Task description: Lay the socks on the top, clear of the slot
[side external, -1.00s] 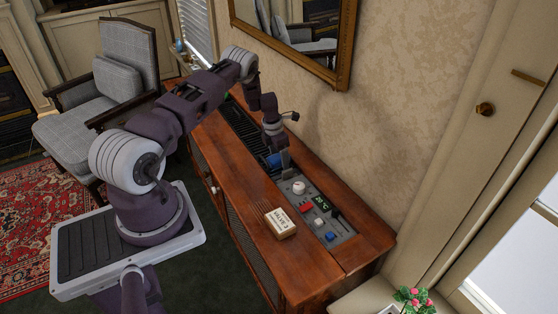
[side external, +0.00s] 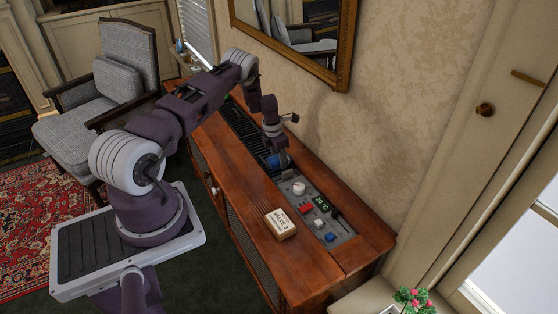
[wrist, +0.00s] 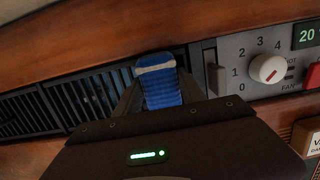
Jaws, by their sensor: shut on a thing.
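Blue socks (wrist: 163,92) with a pale band show as a ribbed bundle between my fingers in the wrist view. They also show as a small blue patch (side external: 279,160) in the side external view. My gripper (side external: 283,158) is shut on them, over the cabinet's back strip. The slot (side external: 243,130) is a long black louvred grille in the wooden top (side external: 235,170); it also shows behind the socks in the wrist view (wrist: 90,103). The socks overlap the grille's end by the control panel in view. Their lower part is hidden, so I cannot tell whether they touch the grille.
The control panel (side external: 338,232) has a white dial (wrist: 267,68), a slider, a red button and a green display. A small lettered box (side external: 280,223) sits on the front wood. Bare wood lies left of it. The wall and gilt-framed mirror (side external: 345,60) stand behind.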

